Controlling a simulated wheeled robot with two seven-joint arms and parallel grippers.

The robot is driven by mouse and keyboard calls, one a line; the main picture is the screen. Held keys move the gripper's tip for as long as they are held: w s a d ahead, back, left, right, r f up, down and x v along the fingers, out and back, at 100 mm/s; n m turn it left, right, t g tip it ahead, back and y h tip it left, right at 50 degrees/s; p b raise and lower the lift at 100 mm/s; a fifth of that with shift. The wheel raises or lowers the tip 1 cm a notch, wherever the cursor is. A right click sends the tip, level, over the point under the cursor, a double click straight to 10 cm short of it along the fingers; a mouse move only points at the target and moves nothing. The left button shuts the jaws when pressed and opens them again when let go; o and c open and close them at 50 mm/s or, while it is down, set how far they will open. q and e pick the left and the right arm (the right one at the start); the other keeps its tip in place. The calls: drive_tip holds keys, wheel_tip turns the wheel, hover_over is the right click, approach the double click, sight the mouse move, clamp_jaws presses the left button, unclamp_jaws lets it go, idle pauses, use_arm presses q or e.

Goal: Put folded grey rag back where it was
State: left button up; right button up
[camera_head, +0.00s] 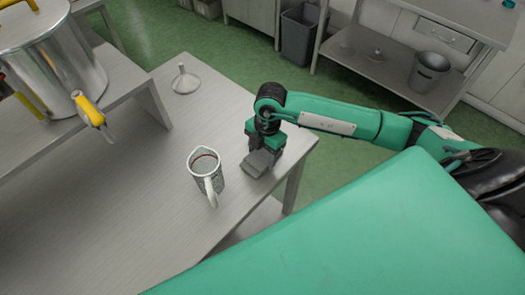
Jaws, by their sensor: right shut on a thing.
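The folded grey rag (258,163) is at the right side of the grey table (110,225), near the table's corner. My right gripper (262,150) points down over it and is shut on it. The rag is at or just above the table top; I cannot tell whether it touches. My left gripper is not in view.
A patterned jug (206,174) with a white handle stands just left of the rag. A steel tank (55,65) with a yellow-handled tap stands on a raised shelf at left. The table's front middle is clear.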

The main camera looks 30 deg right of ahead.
drive_tip(key=shift+f, duration=0.1)
drive_tip(key=o, duration=0.9)
drive_tip(key=shift+o, duration=0.2)
drive_tip(key=shift+r, duration=0.35)
wheel_tip(320, 180, up, 11)
drive_tip(key=d+b, duration=0.1)
drive_tip(key=b, duration=0.1)
drive_tip(key=shift+w+d+r+b, duration=0.2)
drive_tip(key=shift+w+d+b, duration=0.1)
drive_tip(key=shift+d+b, duration=0.05)
